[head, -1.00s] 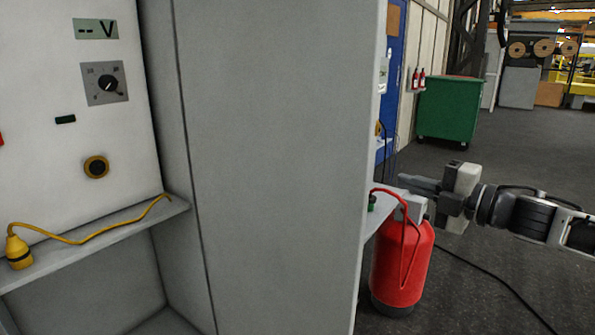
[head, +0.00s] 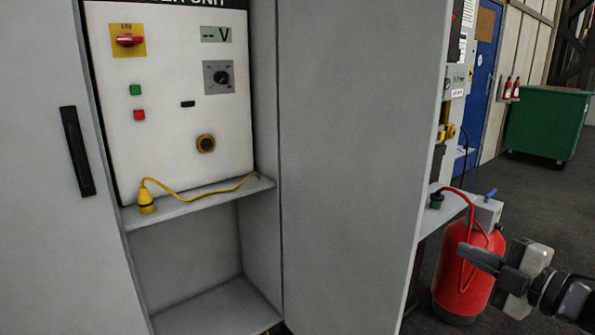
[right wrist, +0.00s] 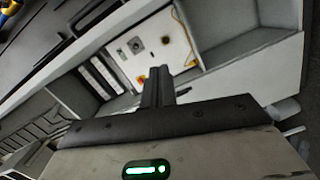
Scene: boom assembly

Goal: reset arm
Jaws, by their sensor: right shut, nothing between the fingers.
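My right gripper (head: 483,260) is at the lower right of the head view, in front of the red cylinder. It is shut with nothing in it. The right wrist view shows its fingers (right wrist: 158,88) together, pointing at the open cabinet. My left gripper is not in view. The red cylinder (head: 468,272) stands on the floor beside the cabinet, partly hidden by my right gripper. A yellow plug (head: 146,200) with a yellow cable stands on the cabinet shelf (head: 200,204), below the control panel (head: 170,100).
The grey cabinet side (head: 350,150) fills the middle. A small side shelf (head: 446,212) with a red hose and green connector is close to my right gripper. A green bin (head: 545,122) stands at the back right. The floor (head: 535,195) between is clear.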

